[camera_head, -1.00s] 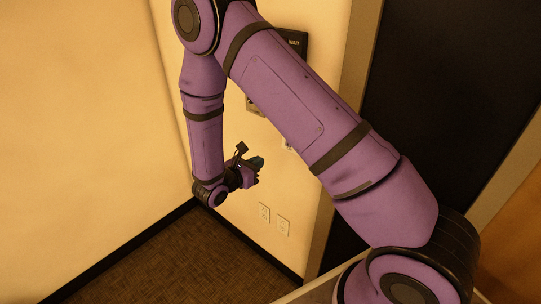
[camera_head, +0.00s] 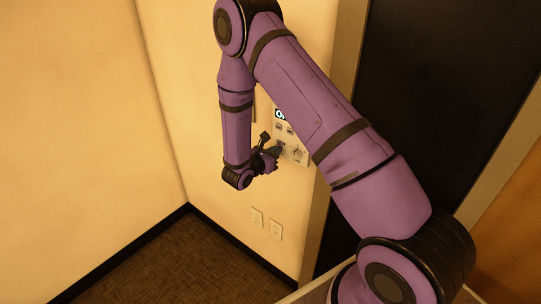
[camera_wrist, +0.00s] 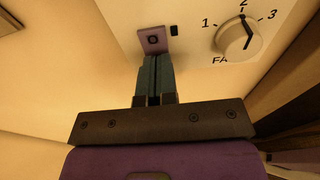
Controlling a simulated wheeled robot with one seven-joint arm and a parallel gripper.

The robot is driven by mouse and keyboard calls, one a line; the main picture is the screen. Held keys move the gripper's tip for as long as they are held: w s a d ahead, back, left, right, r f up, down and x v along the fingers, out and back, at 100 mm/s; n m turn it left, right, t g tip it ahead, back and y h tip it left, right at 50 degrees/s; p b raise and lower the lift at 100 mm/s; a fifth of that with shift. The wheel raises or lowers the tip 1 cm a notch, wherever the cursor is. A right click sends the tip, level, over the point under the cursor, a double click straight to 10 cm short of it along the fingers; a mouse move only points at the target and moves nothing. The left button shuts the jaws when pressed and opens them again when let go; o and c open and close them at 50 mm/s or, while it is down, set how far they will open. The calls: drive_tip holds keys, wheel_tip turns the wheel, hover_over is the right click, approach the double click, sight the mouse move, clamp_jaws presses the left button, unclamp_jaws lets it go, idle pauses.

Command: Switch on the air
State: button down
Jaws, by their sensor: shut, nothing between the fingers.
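A pale control panel (camera_head: 294,156) is on the wall, partly hidden by my arm. In the wrist view, the panel (camera_wrist: 190,48) carries a square purple button (camera_wrist: 152,40) with a dark round mark. A small dark rectangle (camera_wrist: 174,30) is beside the button. A round knob (camera_wrist: 238,42) marked 1, 2, 3 is to the right, with partly hidden lettering "FA" below. My gripper (camera_wrist: 155,60) is shut and empty, its fingertips at the button's lower edge. I cannot tell whether they touch. It also shows in the head view (camera_head: 277,151), at the panel's lower left.
A lit display (camera_head: 281,114) with a partly hidden word starting with "O" is above the panel controls. Wall outlets (camera_head: 266,223) are below. A dark door (camera_head: 450,80) is to the right. The carpeted floor (camera_head: 180,260) at lower left is clear.

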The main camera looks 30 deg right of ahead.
idle(0.3)
drive_tip(key=s+a+f+t+h, duration=0.1)
drive_tip(key=s+a, duration=0.4)
drive_tip(key=a, duration=0.7)
drive_tip(key=shift+a+f+h, duration=0.25)
drive_tip(key=shift+f+h, duration=0.1)
drive_tip(key=shift+h, duration=0.15)
